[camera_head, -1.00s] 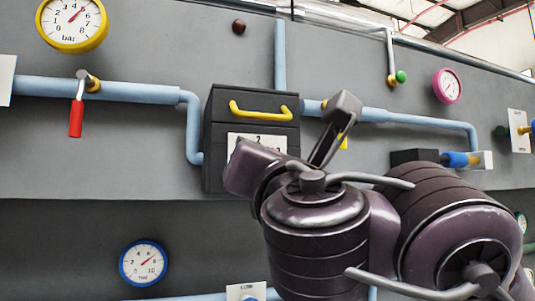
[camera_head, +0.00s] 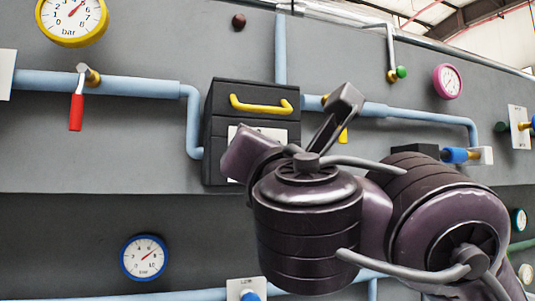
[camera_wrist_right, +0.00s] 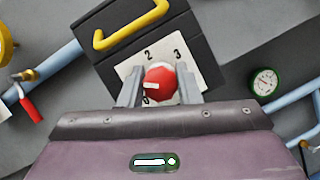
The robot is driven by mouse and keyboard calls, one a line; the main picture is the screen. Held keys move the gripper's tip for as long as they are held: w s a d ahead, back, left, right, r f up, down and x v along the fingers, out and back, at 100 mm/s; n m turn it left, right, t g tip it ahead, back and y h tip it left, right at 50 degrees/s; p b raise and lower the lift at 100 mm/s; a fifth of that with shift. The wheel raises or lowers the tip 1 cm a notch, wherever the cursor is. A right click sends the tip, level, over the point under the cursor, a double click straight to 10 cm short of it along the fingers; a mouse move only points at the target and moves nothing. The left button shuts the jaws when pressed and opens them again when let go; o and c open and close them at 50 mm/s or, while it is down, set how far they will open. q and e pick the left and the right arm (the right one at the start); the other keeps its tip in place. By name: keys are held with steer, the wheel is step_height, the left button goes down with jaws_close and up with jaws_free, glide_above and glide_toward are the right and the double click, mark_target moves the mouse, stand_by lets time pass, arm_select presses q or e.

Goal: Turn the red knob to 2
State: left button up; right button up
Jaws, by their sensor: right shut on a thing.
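The red knob (camera_wrist_right: 160,80) sits on a white dial plate (camera_wrist_right: 181,65) on the front of a dark box (camera_wrist_right: 118,20). The figures 2, 3 and a partly covered 0 show on the plate. The knob's white mark points left, toward the left finger, below the 2. My right gripper (camera_wrist_right: 159,88) is shut on the knob, with one finger on each side. In the head view my right wrist hides the knob and most of the dial plate (camera_head: 285,131). My left gripper is not in view.
A yellow handle (camera_head: 261,104) juts from the box above the dial. Blue pipes (camera_head: 120,87) run along the grey wall on both sides. A red-handled valve (camera_head: 76,111) is at left, and a blue-ended fitting (camera_head: 456,155) is at right.

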steer(key=m+h+b, duration=0.1)
steer(key=m, duration=0.2)
steer(key=m+g+h+b, duration=0.1)
steer(key=m+h, duration=0.1)
steer(key=m, duration=0.1)
steer(key=shift+f+m+b, duration=0.2)
steer(key=shift+m+b, duration=0.2)
steer(key=m+b, duration=0.1)
steer(key=m, duration=0.2)
steer(key=shift+g+h, duration=0.3)
steer(key=shift+g, duration=0.1)
steer(key=shift+m+g+h+b, duration=0.3)
steer(key=shift+m+g+h, duration=0.15)
steer(key=shift+m, duration=1.05)
steer(key=shift+r, duration=0.1)
steer(key=o, duration=1)
steer(key=shift+c, duration=0.2)
